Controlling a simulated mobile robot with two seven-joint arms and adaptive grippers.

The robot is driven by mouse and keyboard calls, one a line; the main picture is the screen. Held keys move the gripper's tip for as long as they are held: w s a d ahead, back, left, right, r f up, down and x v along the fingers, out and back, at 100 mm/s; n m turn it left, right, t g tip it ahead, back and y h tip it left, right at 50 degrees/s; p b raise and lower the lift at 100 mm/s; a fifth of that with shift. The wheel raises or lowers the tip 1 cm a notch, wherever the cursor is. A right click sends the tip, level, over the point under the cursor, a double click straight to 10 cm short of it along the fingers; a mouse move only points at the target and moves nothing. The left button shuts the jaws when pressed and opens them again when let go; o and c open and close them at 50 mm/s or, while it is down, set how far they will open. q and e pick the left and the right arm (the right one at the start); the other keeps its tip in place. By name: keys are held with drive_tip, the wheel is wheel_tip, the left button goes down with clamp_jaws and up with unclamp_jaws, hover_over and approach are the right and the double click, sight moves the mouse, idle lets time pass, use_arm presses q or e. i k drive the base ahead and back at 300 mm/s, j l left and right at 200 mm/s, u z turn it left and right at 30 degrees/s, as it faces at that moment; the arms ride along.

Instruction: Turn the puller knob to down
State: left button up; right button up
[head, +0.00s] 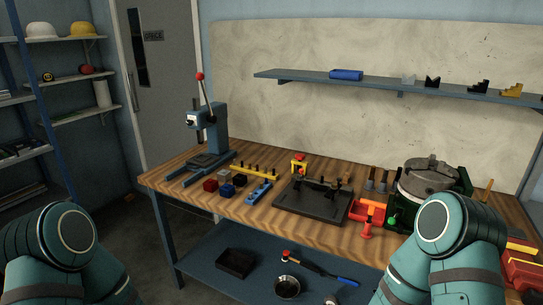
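No part is clearly recognisable as the puller knob. A red knob-like piece on a yellow block (299,162) stands at the back of a dark fixture plate (312,201) on the wooden workbench. Another red upright knob-like piece (366,228) is near the bench's front edge, right of the plate. A blue arbor press (215,135) at the bench's left end has a lever tipped with a red ball (200,76), pointing up. Only upper parts of my two arms show, at the lower left and lower right. Neither gripper is in view.
A grey round chuck (430,177) and a red bin (368,211) occupy the bench's right side. Small coloured blocks (226,191) and a blue level-like bar (258,193) lie left of the plate. A wall shelf (390,87) hangs above. The lower shelf (262,270) holds tools.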

sight(300, 157)
drive_tip(key=i+j+u, duration=0.1)
drive_tip(key=u, duration=1.4)
drive_tip(key=i+u, duration=0.15)
drive_tip(key=i, duration=1.2)
drive_tip(key=i+j+z, duration=0.1)
drive_tip(key=i, duration=0.6)
drive_tip(key=i+j+z, duration=0.1)
drive_tip(key=i, duration=0.55)
drive_tip(key=i+z, duration=0.1)
drive_tip(key=z, duration=3)
